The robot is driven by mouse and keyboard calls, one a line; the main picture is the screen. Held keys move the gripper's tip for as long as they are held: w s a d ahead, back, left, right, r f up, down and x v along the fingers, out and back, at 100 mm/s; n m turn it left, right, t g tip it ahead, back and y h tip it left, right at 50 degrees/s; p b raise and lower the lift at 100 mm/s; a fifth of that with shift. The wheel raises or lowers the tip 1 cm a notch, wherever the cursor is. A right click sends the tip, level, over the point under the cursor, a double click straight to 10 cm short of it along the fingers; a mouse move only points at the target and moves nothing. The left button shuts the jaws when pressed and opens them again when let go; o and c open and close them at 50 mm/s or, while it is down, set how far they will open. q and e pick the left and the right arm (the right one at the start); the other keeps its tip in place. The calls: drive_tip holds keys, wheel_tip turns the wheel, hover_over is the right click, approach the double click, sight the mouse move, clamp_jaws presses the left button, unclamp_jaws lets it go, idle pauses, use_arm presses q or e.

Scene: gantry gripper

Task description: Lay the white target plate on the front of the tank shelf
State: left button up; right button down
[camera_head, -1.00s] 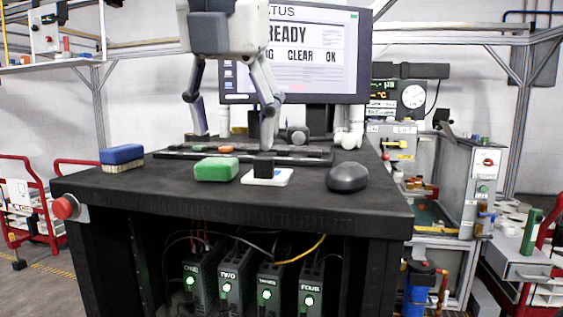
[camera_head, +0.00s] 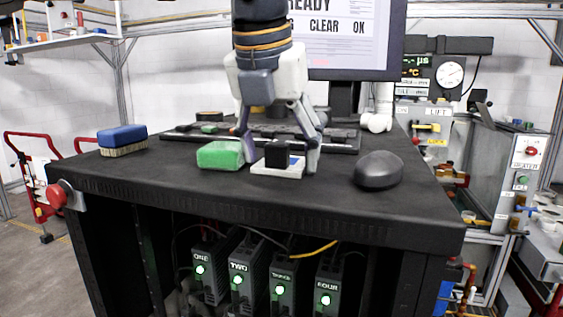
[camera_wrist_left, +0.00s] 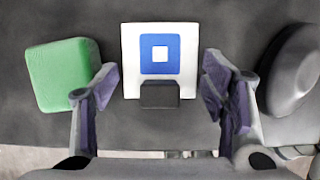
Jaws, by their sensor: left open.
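The white target plate (camera_head: 290,171) lies flat on the black bench top, with a black block (camera_head: 277,154) standing on it. From above, in the left wrist view, the plate (camera_wrist_left: 131,60) carries a blue square with a white centre, and the black block (camera_wrist_left: 160,95) sits at its near edge. My left gripper (camera_head: 279,158) is open, its fingers pointing down on either side of the plate. In the left wrist view the purple-padded fingers (camera_wrist_left: 160,86) flank the block with gaps on both sides. I cannot tell which surface is the tank shelf. My right gripper is not in view.
A green block (camera_head: 220,156) lies close left of the plate, near the left finger. A dark rounded mouse-like object (camera_head: 379,170) lies to the right. A blue brush (camera_head: 122,140) is at the left; a black rack (camera_head: 340,140) and monitor stand behind. The bench's front strip is clear.

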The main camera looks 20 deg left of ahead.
use_arm(q)
drive_tip(key=c, duration=0.9)
